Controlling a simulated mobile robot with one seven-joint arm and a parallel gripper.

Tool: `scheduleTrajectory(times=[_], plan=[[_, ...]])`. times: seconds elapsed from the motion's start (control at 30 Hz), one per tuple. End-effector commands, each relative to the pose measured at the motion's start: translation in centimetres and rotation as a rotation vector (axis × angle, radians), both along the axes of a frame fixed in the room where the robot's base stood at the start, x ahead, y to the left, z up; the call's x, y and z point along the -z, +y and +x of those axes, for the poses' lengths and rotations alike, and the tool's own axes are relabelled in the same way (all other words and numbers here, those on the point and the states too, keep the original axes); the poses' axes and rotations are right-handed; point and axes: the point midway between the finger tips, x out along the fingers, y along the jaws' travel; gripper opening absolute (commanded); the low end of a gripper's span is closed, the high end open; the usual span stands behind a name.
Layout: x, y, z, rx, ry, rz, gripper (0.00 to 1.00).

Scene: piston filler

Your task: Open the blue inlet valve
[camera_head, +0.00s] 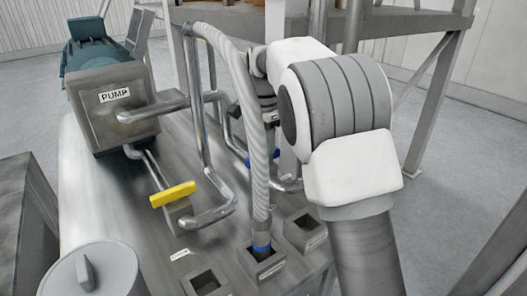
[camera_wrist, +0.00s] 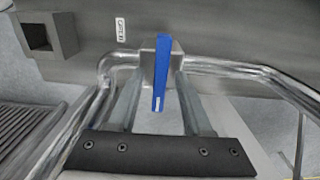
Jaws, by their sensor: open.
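The blue inlet valve handle (camera_wrist: 161,72) is a flat, narrow blue bar in the wrist view, on a small metal valve block in a steel pipe. Its long side points down the picture, toward my gripper's base. My gripper (camera_wrist: 157,88) is open, with one grey finger on each side of the handle. I see a gap on both sides and no contact. In the head view a bit of blue (camera_head: 248,161) shows behind the hose, probably this valve; my arm and the hose hide most of that area.
A yellow valve handle (camera_head: 173,194) sits on a pipe below the pump (camera_head: 115,98). A ribbed hose (camera_head: 246,103) with a blue end (camera_head: 261,248) stands in a square socket. Steel pipes (camera_wrist: 268,82) run close around the gripper. Another square socket (camera_wrist: 42,36) is at upper left.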

Motion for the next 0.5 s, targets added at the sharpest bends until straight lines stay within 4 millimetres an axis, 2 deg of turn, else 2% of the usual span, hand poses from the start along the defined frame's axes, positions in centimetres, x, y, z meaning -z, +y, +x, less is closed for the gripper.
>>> scheduleTrajectory(times=[0.17, 0.43, 0.5], plan=[[-0.01, 0.0, 0.0, 0.0, 0.0, 0.0, 0.48], [-0.04, -0.01, 0.01, 0.0, 0.0, 0.0, 0.0], [-0.04, -0.01, 0.01, 0.0, 0.0, 0.0, 0.0]])
